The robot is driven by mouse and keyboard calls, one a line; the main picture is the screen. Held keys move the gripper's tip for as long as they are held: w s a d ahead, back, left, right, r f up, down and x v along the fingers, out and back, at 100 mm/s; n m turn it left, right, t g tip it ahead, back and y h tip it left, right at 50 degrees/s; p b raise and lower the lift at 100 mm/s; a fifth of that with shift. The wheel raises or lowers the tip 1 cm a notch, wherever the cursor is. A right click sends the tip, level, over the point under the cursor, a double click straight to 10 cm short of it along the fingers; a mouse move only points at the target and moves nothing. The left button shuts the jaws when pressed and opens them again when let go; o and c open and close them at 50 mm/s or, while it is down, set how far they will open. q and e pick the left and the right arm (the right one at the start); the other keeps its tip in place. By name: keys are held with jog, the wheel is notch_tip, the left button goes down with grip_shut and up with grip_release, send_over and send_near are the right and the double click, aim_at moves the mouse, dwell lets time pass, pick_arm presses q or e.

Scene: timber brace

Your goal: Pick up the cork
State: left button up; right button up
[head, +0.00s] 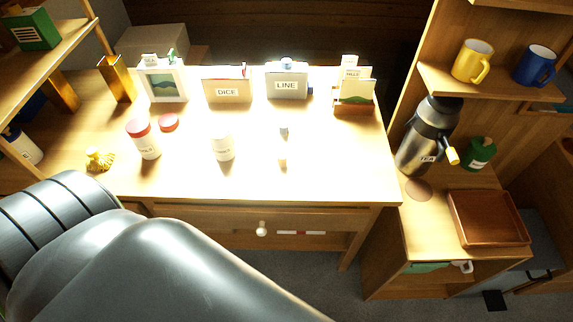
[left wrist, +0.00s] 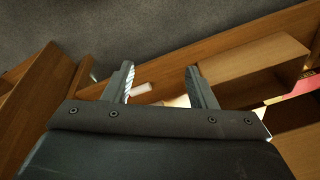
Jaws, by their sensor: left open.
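A small tan piece that looks like the cork (head: 282,161) stands near the front middle of the brightly lit table (head: 340,180). The glare makes its shape hard to tell. A small greyish piece (head: 284,131) stands just behind it. My left gripper (left wrist: 160,84) is open and empty in the left wrist view, with grey floor and wooden furniture beyond its fingers. I cannot make out the cork in that view. In the head view my left arm fills the lower left, and its fingers do not show. My right gripper is not in view.
A white jar (head: 222,148), a red-capped jar (head: 147,140), a red lid (head: 168,122) and a yellow object (head: 99,159) stand left of the cork. The DICE box (head: 227,90) and LINE box (head: 287,82) stand behind. The table right of the cork is clear.

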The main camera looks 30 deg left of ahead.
pick_arm(q)
jog(key=w+d+r+t+b, duration=0.1)
jog(key=w+r+t+b, duration=0.4)
jog(key=r, duration=1.1)
jog(key=n+t+y+b, duration=0.1)
jog(key=n+t+y, duration=0.1)
jog(key=t, duration=0.4)
send_near(280, 159)
jog(key=x, duration=0.5)
jog(key=shift+w+r, duration=0.15)
jog(key=shift+w, duration=0.15)
jog(key=shift+f+x, duration=0.15)
jog(key=shift+x, duration=1.35)
jog(key=shift+f+x, duration=0.1)
jog(key=shift+x, duration=1.45)
jog(key=shift+s+d, duration=0.1)
